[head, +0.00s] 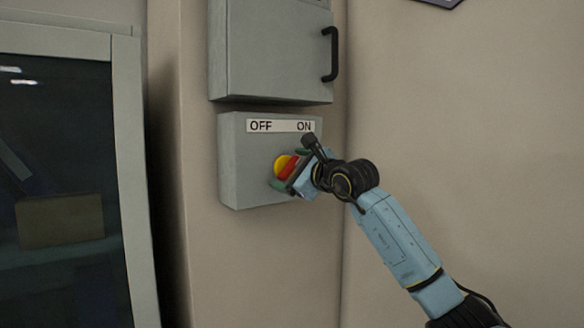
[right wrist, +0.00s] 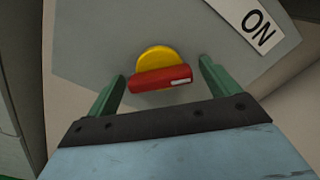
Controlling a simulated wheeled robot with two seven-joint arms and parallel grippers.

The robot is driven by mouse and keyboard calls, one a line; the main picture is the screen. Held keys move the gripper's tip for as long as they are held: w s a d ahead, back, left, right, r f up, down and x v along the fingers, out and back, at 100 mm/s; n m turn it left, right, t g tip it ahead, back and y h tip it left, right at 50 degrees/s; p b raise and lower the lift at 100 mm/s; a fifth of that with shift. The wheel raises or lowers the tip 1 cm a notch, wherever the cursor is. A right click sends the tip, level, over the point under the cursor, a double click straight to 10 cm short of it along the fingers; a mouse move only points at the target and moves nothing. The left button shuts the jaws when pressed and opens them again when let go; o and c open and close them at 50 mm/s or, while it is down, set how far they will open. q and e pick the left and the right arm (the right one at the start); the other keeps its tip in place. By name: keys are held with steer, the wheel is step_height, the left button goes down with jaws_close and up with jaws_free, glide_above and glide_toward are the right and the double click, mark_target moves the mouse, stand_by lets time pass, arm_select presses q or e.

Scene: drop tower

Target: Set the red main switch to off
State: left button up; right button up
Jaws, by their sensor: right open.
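The red main switch handle (head: 290,168) sits on a round yellow plate (head: 283,163) on the front of a grey switch box (head: 238,165). A white label above reads OFF on the left and ON on the right. In the head view the handle slants up to the right, toward ON. My right gripper (head: 284,184) is at the handle. In the right wrist view the red handle (right wrist: 160,78) lies between the two green fingers of my gripper (right wrist: 157,85), with a gap on each side. The fingers are open. My left gripper is not in view.
A grey cabinet (head: 270,50) with a black handle (head: 331,55) hangs just above the switch box. A dark glass-fronted unit (head: 60,150) with a pale frame stands at the left. The wall (head: 460,130) right of the box is bare.

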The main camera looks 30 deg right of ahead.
steer(key=shift+c, duration=0.5)
steer(key=c, duration=0.9)
steer(key=shift+n, duration=0.3)
steer(key=shift+n+b, duration=0.4)
steer(key=shift+n, duration=0.6)
steer(key=n, duration=0.3)
steer(key=shift+b, duration=0.35)
steer(key=n, duration=1.2)
steer(key=shift+p, duration=0.3)
steer(key=shift+n, duration=0.3)
